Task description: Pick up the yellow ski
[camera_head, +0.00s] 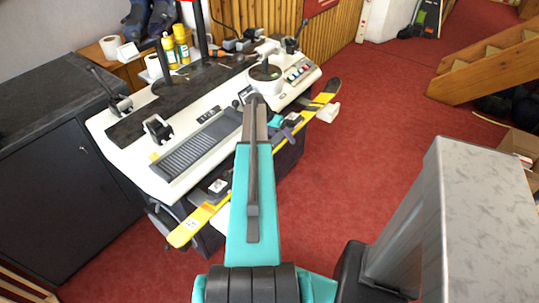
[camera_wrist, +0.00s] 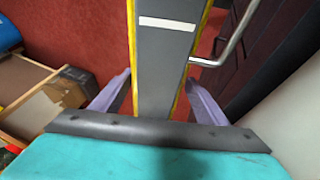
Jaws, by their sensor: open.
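The long yellow ski (camera_head: 192,229) lies along the front side of the white bench in the head view, running from lower left to upper right. My arm hides its middle. In the wrist view the ski (camera_wrist: 165,50) shows a grey face with yellow edges and a white stripe. My gripper (camera_wrist: 158,80) is open, with one purple finger on each side of the ski. I cannot tell whether the fingers touch it. In the head view my gripper (camera_head: 287,127) is small and partly hidden, by the ski's right half.
A dark cabinet (camera_head: 50,180) stands at left. A metal bar (camera_wrist: 228,45) runs close to the ski in the wrist view. Red carpet (camera_head: 370,125) is open at right.

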